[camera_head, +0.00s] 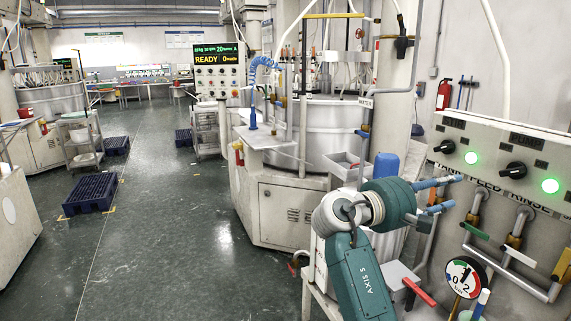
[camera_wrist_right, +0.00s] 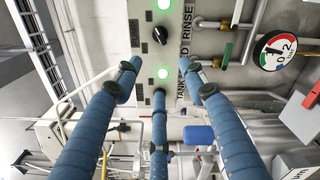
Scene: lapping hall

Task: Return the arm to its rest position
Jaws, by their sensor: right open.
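My right arm (camera_head: 358,266) comes in from the bottom right of the head view and is bent at the wrist. Its gripper (camera_head: 450,194) has blue fingers that point right, toward the control panel (camera_head: 540,155). The fingers look spread and empty. In the right wrist view the gripper (camera_wrist_right: 160,82) shows its blue fingers apart, with nothing between them. Ahead of them the panel shows a black knob (camera_wrist_right: 160,36) and green lit lamps. I cannot tell the exact gap to the panel. My left gripper is not in view.
Pipes with valve handles and a pressure gauge (camera_head: 465,277) sit below the panel. A blue cylinder (camera_head: 386,166) and a grey machine (camera_head: 283,206) stand behind my arm. Blue pallets (camera_head: 91,194) lie on the left floor. The aisle (camera_head: 165,230) has free room.

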